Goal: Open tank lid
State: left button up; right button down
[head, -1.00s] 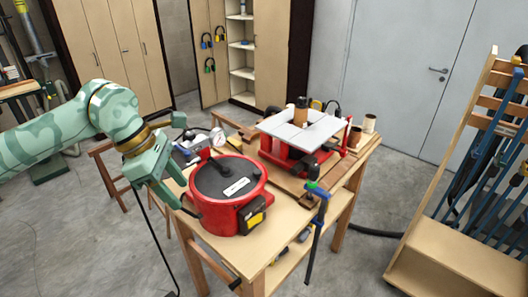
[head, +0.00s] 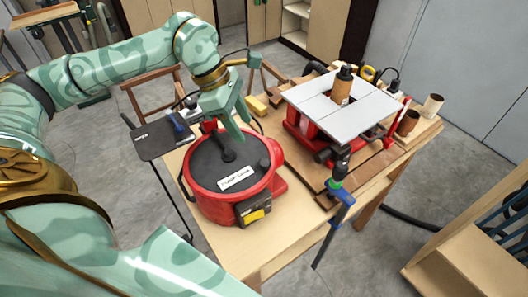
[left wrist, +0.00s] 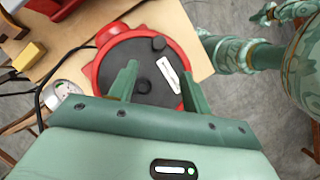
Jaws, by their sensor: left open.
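The red tank (head: 222,205) stands on the wooden workbench, with its dark round lid (head: 210,171) seated on top. My left gripper (head: 238,130) is open and empty above the far side of the lid. Contact with the knob cannot be told. My right gripper is not in view.
A router table (head: 340,105) with a white top stands right of the tank. A blue-handled clamp (head: 340,192) is at the bench's front edge. A gauge (left wrist: 62,90) shows in the left wrist view. A wooden rack (head: 470,240) stands at the right.

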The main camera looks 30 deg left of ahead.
aim_at(264, 162)
pick_arm(q)
jog(key=p+x, duration=0.1)
jog(key=x, duration=1)
jog(key=shift+d+p, duration=0.1)
jog(key=shift+p, duration=0.3)
jog(key=shift+w+d+f, duration=0.15)
jog(key=shift+f, duration=0.35)
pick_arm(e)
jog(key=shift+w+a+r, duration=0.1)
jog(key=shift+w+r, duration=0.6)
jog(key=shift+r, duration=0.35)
pick_arm(q)
grip_shut()
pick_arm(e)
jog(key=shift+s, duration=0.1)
